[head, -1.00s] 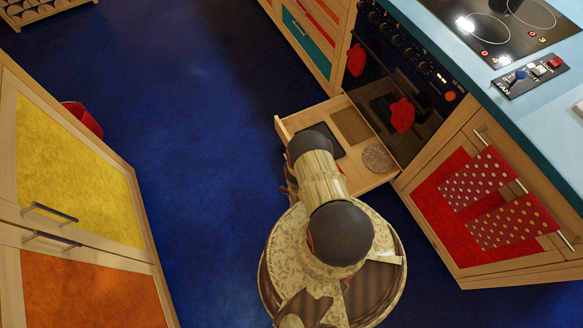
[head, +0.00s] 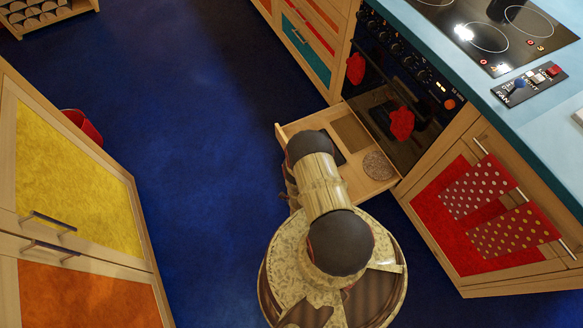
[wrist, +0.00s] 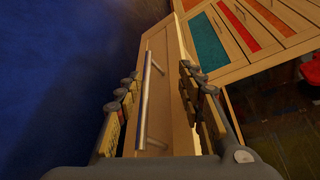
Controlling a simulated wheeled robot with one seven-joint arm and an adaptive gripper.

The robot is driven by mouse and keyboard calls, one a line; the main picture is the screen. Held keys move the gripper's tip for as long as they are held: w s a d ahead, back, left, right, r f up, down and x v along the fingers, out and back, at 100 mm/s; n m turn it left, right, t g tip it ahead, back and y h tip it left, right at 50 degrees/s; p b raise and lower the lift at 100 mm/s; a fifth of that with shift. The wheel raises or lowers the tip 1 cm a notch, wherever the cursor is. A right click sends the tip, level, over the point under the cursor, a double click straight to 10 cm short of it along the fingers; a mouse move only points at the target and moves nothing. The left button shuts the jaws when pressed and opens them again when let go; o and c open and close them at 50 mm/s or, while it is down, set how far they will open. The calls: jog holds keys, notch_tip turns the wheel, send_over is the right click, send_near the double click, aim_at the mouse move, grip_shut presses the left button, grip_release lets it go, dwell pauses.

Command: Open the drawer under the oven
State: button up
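The drawer under the oven (head: 298,125) stands pulled out in the head view, its inside showing flat items and a round disc (head: 377,165). The oven (head: 392,95) is above and behind it. In the wrist view, the wooden drawer front (wrist: 170,45) carries a silver bar handle (wrist: 147,95). My gripper (wrist: 160,105) is open, with fingers apart on both sides of the handle. The right finger overlaps the edge of the drawer front; I cannot tell whether either finger touches. My arm hides the gripper and part of the drawer in the head view.
A cabinet with yellow and orange doors (head: 75,180) stands at left. A red-panelled cabinet with dotted towels (head: 480,190) is right of the drawer. Coloured drawers (head: 305,45) adjoin the oven. Blue floor (head: 200,110) is clear between the cabinet rows.

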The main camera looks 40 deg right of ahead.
jog(key=shift+w+d+r, duration=0.1)
jog(key=shift+r, duration=1.65)
jog(key=shift+w+d+r, duration=0.1)
jog(key=shift+r, duration=1.65)
jog(key=shift+c, duration=0.2)
